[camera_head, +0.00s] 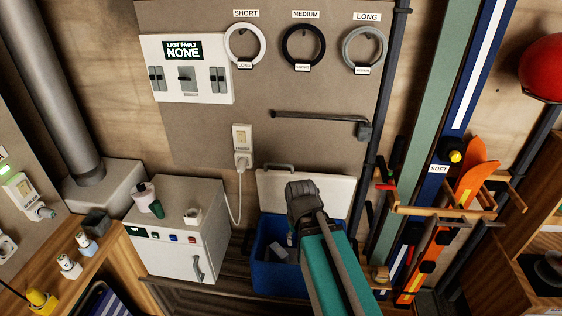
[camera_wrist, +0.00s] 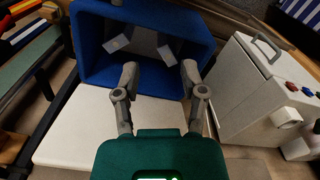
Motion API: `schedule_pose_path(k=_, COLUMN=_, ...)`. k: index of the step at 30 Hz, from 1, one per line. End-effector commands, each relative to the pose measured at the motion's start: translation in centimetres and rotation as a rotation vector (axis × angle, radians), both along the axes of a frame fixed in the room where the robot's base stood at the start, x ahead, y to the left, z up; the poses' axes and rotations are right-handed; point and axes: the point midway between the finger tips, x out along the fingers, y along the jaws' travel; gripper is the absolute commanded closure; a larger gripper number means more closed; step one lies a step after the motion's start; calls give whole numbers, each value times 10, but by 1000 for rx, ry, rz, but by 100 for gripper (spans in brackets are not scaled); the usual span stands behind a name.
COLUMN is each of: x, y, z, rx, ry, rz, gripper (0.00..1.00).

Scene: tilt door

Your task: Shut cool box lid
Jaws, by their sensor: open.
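The blue cool box (camera_head: 277,282) stands on the floor at bottom centre in the head view. Its white lid (camera_head: 340,188) is open, standing up at the back of the box. My gripper (camera_head: 300,198) shows in front of the lid and partly hides it. In the wrist view, my gripper (camera_wrist: 158,74) has its two fingers apart with nothing between them. The fingertips overlap the box's edge beside the lid (camera_wrist: 75,135) there; I cannot tell whether they touch. The blue box (camera_wrist: 205,25) is seen from above with pale blocks inside.
A white cabinet (camera_head: 180,245) with a handle stands just left of the box. A dark pipe (camera_head: 373,130) and a rack with orange skis (camera_head: 425,255) are on the right. A wall outlet with a white plug (camera_head: 243,158) is above and left of the lid.

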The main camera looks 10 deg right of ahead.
Motion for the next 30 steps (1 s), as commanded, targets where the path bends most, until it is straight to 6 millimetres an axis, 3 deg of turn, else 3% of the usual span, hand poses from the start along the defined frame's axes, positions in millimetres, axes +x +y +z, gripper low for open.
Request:
schedule_pose_path(k=8, x=47, y=4, z=39, rx=2, ry=4, rz=161, gripper=46)
schedule_pose_path(k=30, x=236, y=0, z=184, rx=22, ry=20, rz=967, gripper=46)
